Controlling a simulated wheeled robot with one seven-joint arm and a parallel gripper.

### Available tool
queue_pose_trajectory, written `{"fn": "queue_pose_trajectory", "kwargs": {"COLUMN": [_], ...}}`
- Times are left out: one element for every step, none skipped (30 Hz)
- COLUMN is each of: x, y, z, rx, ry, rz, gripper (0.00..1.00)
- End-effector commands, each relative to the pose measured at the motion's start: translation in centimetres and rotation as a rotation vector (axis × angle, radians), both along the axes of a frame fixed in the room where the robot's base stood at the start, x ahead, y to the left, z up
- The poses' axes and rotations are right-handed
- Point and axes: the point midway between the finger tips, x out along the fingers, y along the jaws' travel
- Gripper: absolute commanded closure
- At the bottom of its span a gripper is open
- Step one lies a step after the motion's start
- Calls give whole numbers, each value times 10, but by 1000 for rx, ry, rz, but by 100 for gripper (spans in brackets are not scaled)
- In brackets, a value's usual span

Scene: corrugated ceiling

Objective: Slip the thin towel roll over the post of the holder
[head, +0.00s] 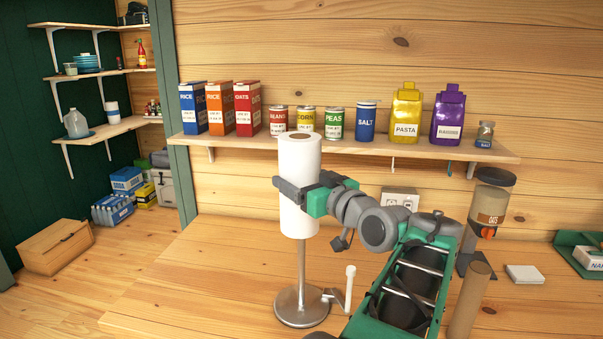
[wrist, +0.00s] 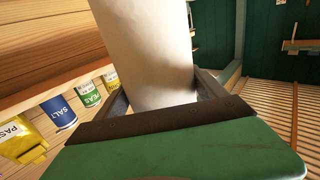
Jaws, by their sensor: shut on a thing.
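The white towel roll (head: 300,160) is upright in the head view, with its dark core opening showing at the top. My gripper (head: 290,192) is shut around the roll at about mid-height. In the wrist view the roll (wrist: 150,50) fills the space between the fingers (wrist: 165,98). The metal holder has a round base (head: 301,308) on the table, and its post (head: 302,262) shows below the roll's lower end. The roll is in line with the post in the head view; the post's upper part is hidden, apparently by the roll. A side arm with a white tip (head: 349,285) stands right of the base.
A wall shelf (head: 420,148) with boxes, cans and pouches runs behind the roll. A brown cardboard tube (head: 468,300), a dispenser (head: 488,215) and a white block (head: 525,274) are at the right. The table (head: 215,275) left of the holder is clear.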

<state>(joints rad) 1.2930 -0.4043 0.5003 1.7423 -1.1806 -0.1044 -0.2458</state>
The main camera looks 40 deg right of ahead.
Motion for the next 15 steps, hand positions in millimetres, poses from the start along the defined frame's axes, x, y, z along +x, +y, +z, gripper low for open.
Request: {"fn": "queue_pose_trajectory", "kwargs": {"x": [0, 0, -1, -1, -1, -1, -1, -1, -1, -1, -1, -1, -1, -1, -1], "y": [0, 0, 0, 0, -1, -1, -1, -1, -1, -1, -1, -1, -1, -1, -1], "z": [-9, -12, -17, -20, -24, -28, -32, -35, -40, -44, -47, -54, -57, -61, -65], "rx": [0, 0, -1, -1, 0, 0, 0, -1, -1, 0, 0, -1, -2, -2, -2], "ry": [0, 0, 0, 0, 0, 0, 0, 0, -1, -1, -1, -1, -1, -1, -1], "rz": [0, -1, -1, -1, -1, -2, -2, -2, -3, -3, -3, -3, -3, -3, -4], "gripper": [64, 64, 64, 64, 64, 64, 64, 64, 64, 64, 64, 64, 64, 64, 64]}}
